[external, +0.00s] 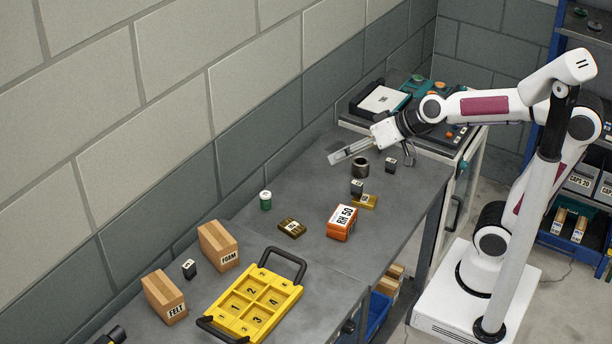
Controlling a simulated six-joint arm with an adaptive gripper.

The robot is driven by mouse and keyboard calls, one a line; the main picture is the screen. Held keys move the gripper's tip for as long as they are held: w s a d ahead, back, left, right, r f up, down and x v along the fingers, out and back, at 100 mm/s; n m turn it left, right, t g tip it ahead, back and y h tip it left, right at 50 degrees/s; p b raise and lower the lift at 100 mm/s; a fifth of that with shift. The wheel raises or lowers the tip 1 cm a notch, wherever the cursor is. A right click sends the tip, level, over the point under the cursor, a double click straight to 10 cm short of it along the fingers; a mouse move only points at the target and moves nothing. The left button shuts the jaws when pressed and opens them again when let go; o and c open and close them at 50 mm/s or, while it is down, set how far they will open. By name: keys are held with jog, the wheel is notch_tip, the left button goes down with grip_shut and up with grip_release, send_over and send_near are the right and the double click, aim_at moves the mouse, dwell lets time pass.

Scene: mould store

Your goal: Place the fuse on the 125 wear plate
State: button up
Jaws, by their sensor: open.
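Two small brass-coloured plates lie on the grey bench. My gripper (376,157) is open and empty above the far part of the bench, apart from the green cylinder and both plates.
A dark ring (360,167) and another dark block (391,165) stand close below my gripper. An orange RH 50 box (342,222) stands by the right plate. A yellow numbered tray (231,323), FOAM box (219,246) and FELT box (164,297) are nearer. The bench middle has free room.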

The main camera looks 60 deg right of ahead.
jog(key=s+d+f+n+g+h, duration=0.1)
jog(key=s+d+f+g, duration=0.1)
jog(key=s, duration=0.7)
jog(key=s+d+f+g+h, duration=0.2)
jog(key=s+d+f, duration=0.3)
jog(key=s, duration=0.4)
jog(key=shift+s+d+f+n, duration=0.15)
jog(key=shift+d+n, duration=0.25)
jog(key=shift+d, duration=0.5)
jog(key=shift+o, duration=1)
